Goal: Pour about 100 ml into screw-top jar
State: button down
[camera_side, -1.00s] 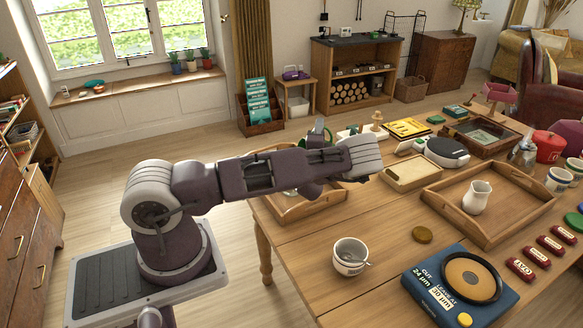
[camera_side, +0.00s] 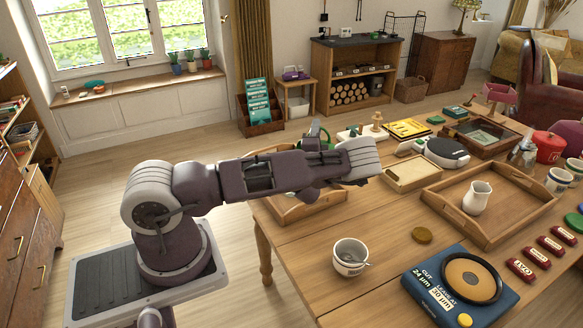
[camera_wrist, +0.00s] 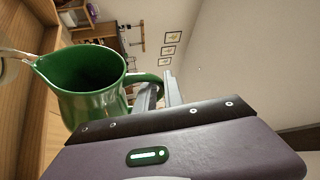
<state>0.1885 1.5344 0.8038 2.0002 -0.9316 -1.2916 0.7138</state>
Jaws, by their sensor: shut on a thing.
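A green jug (camera_wrist: 90,82) fills the left of the wrist view, its mouth and dark inside showing. My gripper (camera_wrist: 160,95) is shut on the jug's handle. The jug is tilted, with its spout toward the left edge of the wrist view. A thin pale streak, which looks like liquid, runs from the spout to that edge, beside a pale rounded thing (camera_wrist: 8,70) that may be the jar's rim. In the side view part of the green jug (camera_side: 316,130) shows behind my arm. The screw-top jar cannot be made out clearly, and its fill level is hidden.
A wooden tray (camera_side: 322,208) lies below my gripper at the table's left end. A white mug (camera_side: 350,257) and a blue box (camera_side: 458,285) stand nearer. Another tray with a white pitcher (camera_side: 477,197) is at right.

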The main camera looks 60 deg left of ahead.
aim_at(328, 135)
jog(key=shift+s+a+f+n+y, duration=0.1)
jog(key=shift+s+n+y, duration=0.2)
jog(key=shift+s+n, duration=0.15)
jog(key=shift+w+m, duration=0.25)
jog(key=w+m+h, duration=0.1)
jog(key=w+d+m+h, duration=0.1)
jog(key=w+m, duration=0.1)
jog(key=shift+w+f, duration=0.2)
jog(key=shift+w+f+m+h, duration=0.3)
jog(key=shift+w+f+m, duration=0.25)
jog(key=shift+f+m, duration=0.4)
jog(key=shift+w+f+m+g+h, duration=0.3)
jog(key=shift+w+f+m+g, duration=0.15)
jog(key=shift+f+m, duration=0.3)
jog(key=shift+r, duration=0.1)
